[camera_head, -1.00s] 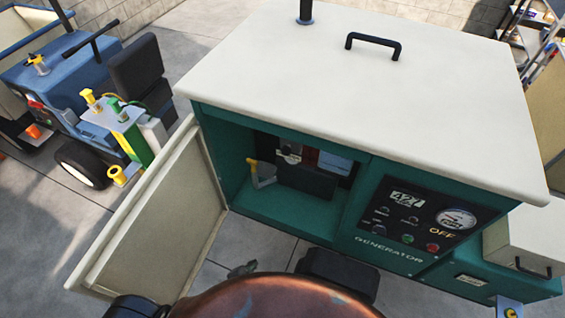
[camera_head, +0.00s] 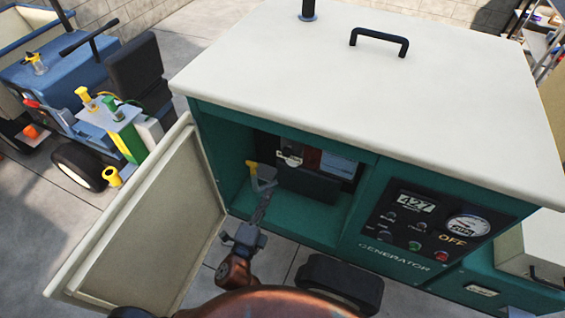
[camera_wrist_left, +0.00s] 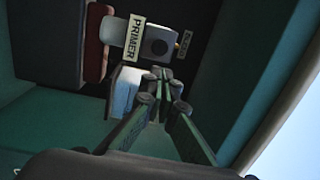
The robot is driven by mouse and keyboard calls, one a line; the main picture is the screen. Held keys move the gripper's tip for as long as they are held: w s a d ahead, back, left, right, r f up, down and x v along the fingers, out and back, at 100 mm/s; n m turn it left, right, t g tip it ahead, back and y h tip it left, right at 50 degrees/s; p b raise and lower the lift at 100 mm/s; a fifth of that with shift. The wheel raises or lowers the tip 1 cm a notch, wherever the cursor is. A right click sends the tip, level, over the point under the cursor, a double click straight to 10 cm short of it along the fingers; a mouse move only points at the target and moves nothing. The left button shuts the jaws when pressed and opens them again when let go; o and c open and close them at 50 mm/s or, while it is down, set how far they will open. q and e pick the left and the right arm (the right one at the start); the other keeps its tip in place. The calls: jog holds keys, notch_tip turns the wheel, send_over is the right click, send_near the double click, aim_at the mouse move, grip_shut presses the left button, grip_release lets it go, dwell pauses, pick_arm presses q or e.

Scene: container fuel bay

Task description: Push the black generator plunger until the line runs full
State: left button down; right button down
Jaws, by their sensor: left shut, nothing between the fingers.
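The green generator (camera_head: 400,180) stands with its side door (camera_head: 140,225) open on the left. Inside the bay, a pale primer body (camera_head: 290,157) sits high up. My left gripper (camera_head: 265,198) is at the bay opening, below the primer. Its fingertips (camera_wrist_left: 165,82) are shut with nothing between them and appear just below the plunger in the wrist view. I cannot tell whether they touch it. My right gripper is out of view.
The panel (camera_head: 428,222) shows a gauge (camera_head: 468,225), a display reading about 427 and the word OFF. A blue vehicle (camera_head: 75,85) stands at left.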

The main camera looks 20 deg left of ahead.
aim_at(286, 155)
pick_arm(q)
jog(key=w, duration=1.4)
jog(key=shift+d+r, duration=0.3)
jog(key=shift+d, duration=0.1)
jog(key=shift+w+d, duration=0.1)
jog(key=shift+w, duration=1.05)
jog(key=shift+r, duration=0.1)
jog(key=s+f, duration=0.1)
jog(key=s, duration=1.3)
jog(key=shift+a+p, duration=0.35)
jog(key=shift+a, duration=0.05)
jog(key=shift+s, duration=0.1)
